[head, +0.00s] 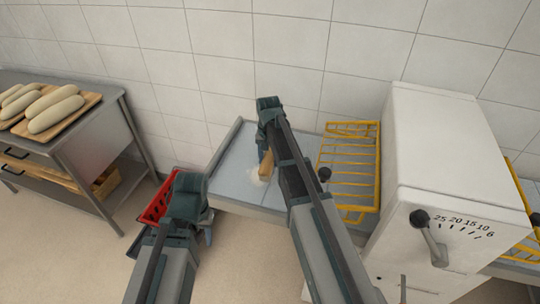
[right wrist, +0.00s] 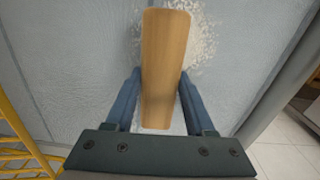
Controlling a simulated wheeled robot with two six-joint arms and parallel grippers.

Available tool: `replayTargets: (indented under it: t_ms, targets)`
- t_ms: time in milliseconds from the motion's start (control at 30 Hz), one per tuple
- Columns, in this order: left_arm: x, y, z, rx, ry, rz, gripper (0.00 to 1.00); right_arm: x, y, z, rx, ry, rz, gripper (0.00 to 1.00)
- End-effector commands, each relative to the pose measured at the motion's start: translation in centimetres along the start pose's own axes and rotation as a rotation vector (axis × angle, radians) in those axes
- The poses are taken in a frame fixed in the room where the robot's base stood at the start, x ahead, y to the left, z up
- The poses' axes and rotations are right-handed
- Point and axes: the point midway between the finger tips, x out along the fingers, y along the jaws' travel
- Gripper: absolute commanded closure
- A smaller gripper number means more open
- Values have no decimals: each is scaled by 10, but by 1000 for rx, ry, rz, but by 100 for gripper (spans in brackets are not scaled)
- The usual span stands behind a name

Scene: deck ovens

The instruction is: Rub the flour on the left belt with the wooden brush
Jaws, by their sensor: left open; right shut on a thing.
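The wooden brush (head: 266,165) is held by my right gripper (head: 262,150) over the grey-blue left belt (head: 229,166). In the right wrist view, both fingers of the right gripper (right wrist: 158,98) are shut on the sides of the brush (right wrist: 163,60). The white flour (head: 254,178) is a pale patch on the belt around the brush. In the right wrist view the flour (right wrist: 203,42) shows mostly right of the brush's far end, which covers part of it. I cannot tell whether the bristles touch the belt. My left gripper (head: 207,233) is open and empty, low in front of the belt's left side.
A yellow wire guard (head: 350,170) stands at the belt's right, beside a white machine (head: 435,160) with a lever and dial. A red crate (head: 157,204) is near my left arm. A steel table (head: 85,130) with loaves on a board (head: 88,99) stands at left.

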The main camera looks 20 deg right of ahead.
Motion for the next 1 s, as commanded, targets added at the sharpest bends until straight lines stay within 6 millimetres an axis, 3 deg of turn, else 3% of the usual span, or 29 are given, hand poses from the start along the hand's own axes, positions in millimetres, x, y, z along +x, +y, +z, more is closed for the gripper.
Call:
replayTargets:
  t_ms: [267,633,1000]
  targets:
    - [1,0,0,0,0,0,53,1,0,6,-1,0,0,90]
    - [3,0,0,0,0,0,53,3,-2,35,-1,0,0,90]
    - [3,0,0,0,0,0,53,3,-3,44,-2,-4,0,90]
